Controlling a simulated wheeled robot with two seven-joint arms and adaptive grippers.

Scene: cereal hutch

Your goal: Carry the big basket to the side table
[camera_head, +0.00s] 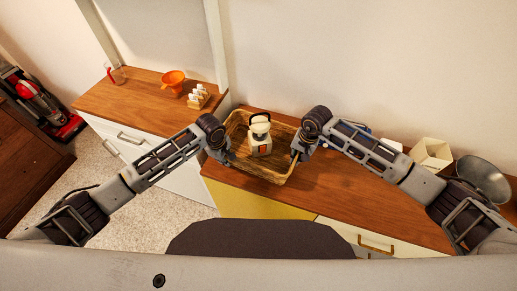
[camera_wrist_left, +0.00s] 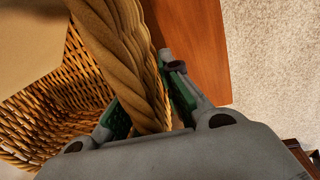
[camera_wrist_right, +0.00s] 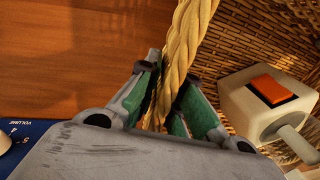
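The big basket (camera_head: 262,173) is a rectangular brown wicker basket at the middle of the head view, at the near left end of a wooden counter. A white container (camera_head: 260,139) with a dark top loop stands inside it. My left gripper (camera_wrist_left: 150,108) is shut on the basket's left rim, one finger on each side of the braid. My right gripper (camera_wrist_right: 167,100) is shut on the opposite rim (camera_wrist_right: 185,45). Whether the basket's base touches the counter is hidden. I cannot tell for sure which surface is the side table.
Left across a gap, a wooden-topped white cabinet (camera_head: 135,98) holds an orange funnel (camera_head: 173,80), a white rack (camera_head: 198,97) and a glass mug (camera_head: 116,74). Right on the counter (camera_head: 335,192) are a cream box (camera_head: 431,153) and a metal bowl (camera_head: 483,178). A red vacuum (camera_head: 50,110) stands far left.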

